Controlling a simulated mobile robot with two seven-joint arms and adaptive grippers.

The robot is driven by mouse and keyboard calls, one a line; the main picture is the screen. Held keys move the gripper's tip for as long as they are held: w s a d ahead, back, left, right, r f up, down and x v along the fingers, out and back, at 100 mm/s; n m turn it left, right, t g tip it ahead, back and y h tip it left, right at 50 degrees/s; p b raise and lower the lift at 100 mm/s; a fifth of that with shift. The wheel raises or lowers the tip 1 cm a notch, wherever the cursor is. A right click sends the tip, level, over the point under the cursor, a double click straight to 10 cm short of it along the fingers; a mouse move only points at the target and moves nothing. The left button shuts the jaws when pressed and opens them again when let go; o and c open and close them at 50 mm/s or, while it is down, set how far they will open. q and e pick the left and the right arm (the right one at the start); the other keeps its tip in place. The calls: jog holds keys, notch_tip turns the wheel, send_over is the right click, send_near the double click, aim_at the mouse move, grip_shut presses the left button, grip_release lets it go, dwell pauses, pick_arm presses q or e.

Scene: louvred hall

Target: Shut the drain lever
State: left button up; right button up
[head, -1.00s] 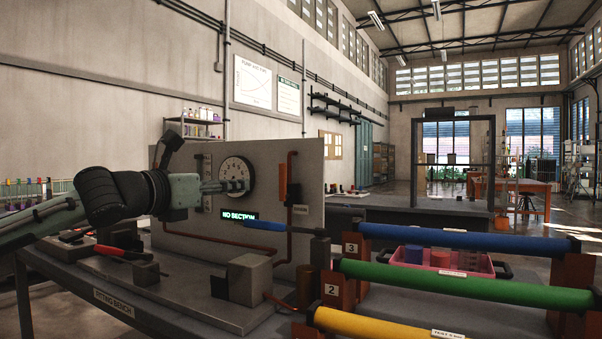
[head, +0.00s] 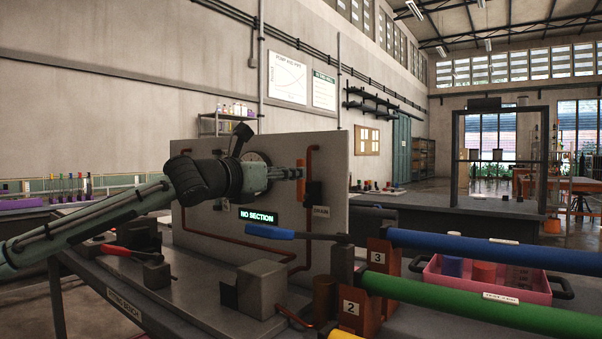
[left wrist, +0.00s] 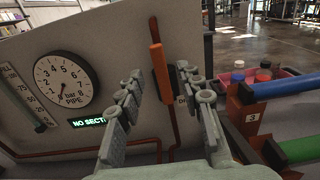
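The drain lever is an orange upright handle (head: 307,182) on the grey panel, above the DRAIN label (head: 321,211). It also shows in the left wrist view, where the orange handle (left wrist: 160,72) stands nearly vertical. My left gripper (head: 295,173) is at the lever's upper part in the head view. In the left wrist view my left gripper (left wrist: 160,85) is open, with one finger to each side of the handle. I see no finger touching it, and I cannot tell how deep it sits between them. My right gripper is not in view.
The grey panel (head: 345,160) carries a pressure gauge (left wrist: 66,80), copper pipes and a lit NO SECTION sign (head: 258,216). Blue (head: 480,248) and green (head: 460,305) pipes lie at right, near a pink tray (head: 538,296).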

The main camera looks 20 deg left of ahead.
aim_at(301, 180)
pick_arm(q)
jog(key=shift+x, duration=2.05)
grip_shut()
